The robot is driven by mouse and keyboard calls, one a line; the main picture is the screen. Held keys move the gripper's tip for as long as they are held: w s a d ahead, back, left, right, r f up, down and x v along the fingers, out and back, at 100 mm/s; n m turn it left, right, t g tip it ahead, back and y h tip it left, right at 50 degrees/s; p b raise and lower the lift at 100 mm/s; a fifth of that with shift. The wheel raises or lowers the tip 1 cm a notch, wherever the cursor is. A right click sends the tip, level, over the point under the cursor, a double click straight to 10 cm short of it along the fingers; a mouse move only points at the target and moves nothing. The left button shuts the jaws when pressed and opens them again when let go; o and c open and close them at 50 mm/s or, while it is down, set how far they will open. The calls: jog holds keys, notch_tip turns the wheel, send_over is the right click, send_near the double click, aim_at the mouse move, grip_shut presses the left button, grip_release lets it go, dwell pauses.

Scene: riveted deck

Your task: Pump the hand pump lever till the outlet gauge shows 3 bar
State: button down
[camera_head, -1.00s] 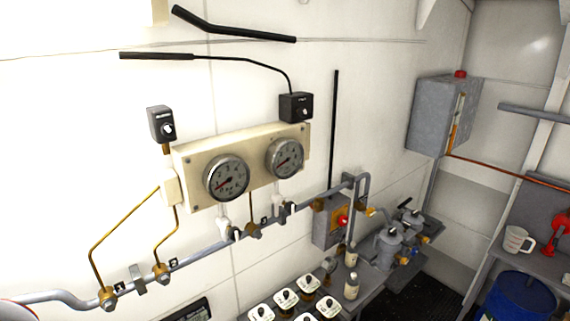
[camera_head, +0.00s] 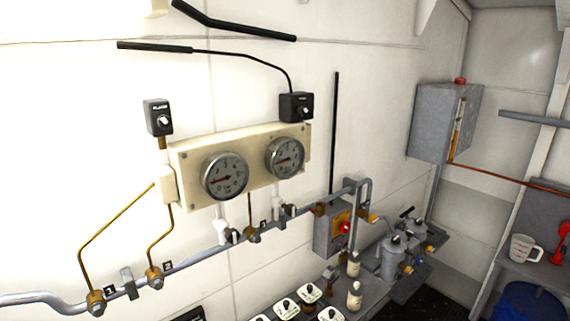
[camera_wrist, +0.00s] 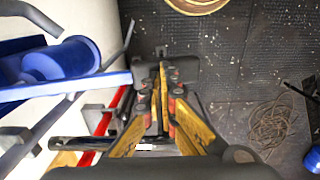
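Two round gauges, a left one (camera_head: 224,177) and a right one (camera_head: 285,158), sit on a cream panel (camera_head: 194,190) on the wall. Each has a red needle pointing to the left, low on its dial; exact readings are too small to tell. A long black rod (camera_head: 335,130) stands upright above a grey box (camera_head: 328,238) with a red knob; I cannot tell whether it is the pump lever. My gripper (camera_wrist: 162,78) shows only in the wrist view, its fingers close together over the dark deck. Whether something is between the fingertips is unclear.
Grey pipework (camera_head: 210,258) runs along the wall below the gauges. Two grey filter-like bodies (camera_head: 393,260) stand right of the box. A measuring jug (camera_head: 522,247) and a blue drum (camera_head: 525,302) are at the right. A rope coil (camera_wrist: 270,125) lies on the deck; a blue cylinder (camera_wrist: 65,60) is at left.

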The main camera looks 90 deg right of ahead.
notch_tip(320, 180, up, 12)
jog(key=p, duration=0.8)
jog(key=shift+f, duration=0.1)
dwell(1.4)
jog(key=shift+s+f+b, duration=0.1)
jog(key=shift+f+b, duration=4.1)
jog(key=shift+f, duration=1.9)
notch_tip(320, 180, up, 12)
jog(key=p, duration=0.8)
jog(key=shift+r+p, duration=0.25)
jog(key=shift+p, duration=0.05)
jog(key=shift+f, duration=0.1)
